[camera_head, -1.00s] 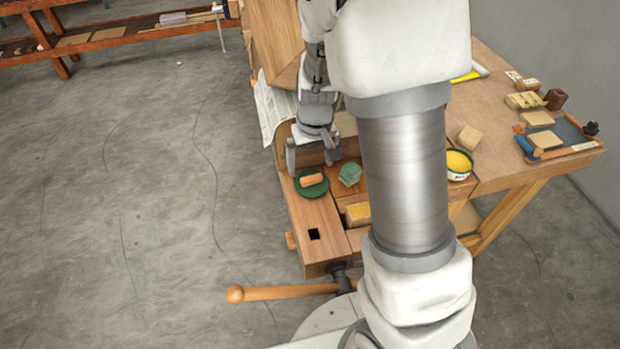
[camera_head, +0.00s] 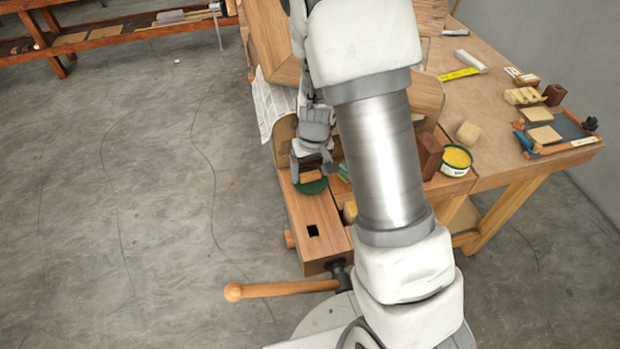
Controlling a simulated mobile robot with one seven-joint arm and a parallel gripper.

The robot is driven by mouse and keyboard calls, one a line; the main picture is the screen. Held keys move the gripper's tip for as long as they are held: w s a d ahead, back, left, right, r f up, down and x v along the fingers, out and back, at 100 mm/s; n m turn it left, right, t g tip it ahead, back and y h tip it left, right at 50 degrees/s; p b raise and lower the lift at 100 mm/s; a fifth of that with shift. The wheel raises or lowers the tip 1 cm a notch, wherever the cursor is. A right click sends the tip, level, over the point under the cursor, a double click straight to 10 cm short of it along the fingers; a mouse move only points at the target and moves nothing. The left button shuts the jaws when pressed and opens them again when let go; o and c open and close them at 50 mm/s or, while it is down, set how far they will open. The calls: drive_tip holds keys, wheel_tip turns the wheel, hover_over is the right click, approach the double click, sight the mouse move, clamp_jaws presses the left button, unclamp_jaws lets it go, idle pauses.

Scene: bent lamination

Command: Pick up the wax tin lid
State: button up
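The wax tin lid (camera_head: 314,189) is a dark green disc lying flat on the near left part of the wooden bench. A small tan wooden piece (camera_head: 311,176) lies on top of it. My gripper (camera_head: 312,174) is open above the lid, with one finger at each side of the wooden piece. I cannot tell whether the fingers touch the lid. The far part of the lid is hidden by the gripper. The open wax tin (camera_head: 457,161), with yellow wax inside, stands on the bench to the right of my arm.
A green block (camera_head: 344,172) is close right of the lid, partly behind my arm. A dark brown block (camera_head: 430,156) stands beside the tin. The bench vise handle (camera_head: 285,290) sticks out in front. A blue tray (camera_head: 560,135) with several items is at the far right.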

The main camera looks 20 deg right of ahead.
sight(311, 176)
drive_tip(key=c, duration=1)
drive_tip(key=shift+r, duration=0.1)
drive_tip(key=shift+s+r, duration=0.2)
drive_tip(key=shift+r, duration=0.2)
wheel_tip(311, 176, up, 7)
drive_tip(key=shift+f+p, duration=0.15)
drive_tip(key=shift+p, duration=0.25)
drive_tip(key=s+b, duration=1)
drive_tip(key=s, duration=0.9)
drive_tip(key=shift+s+f, duration=0.3)
drive_tip(key=shift+f, duration=0.05)
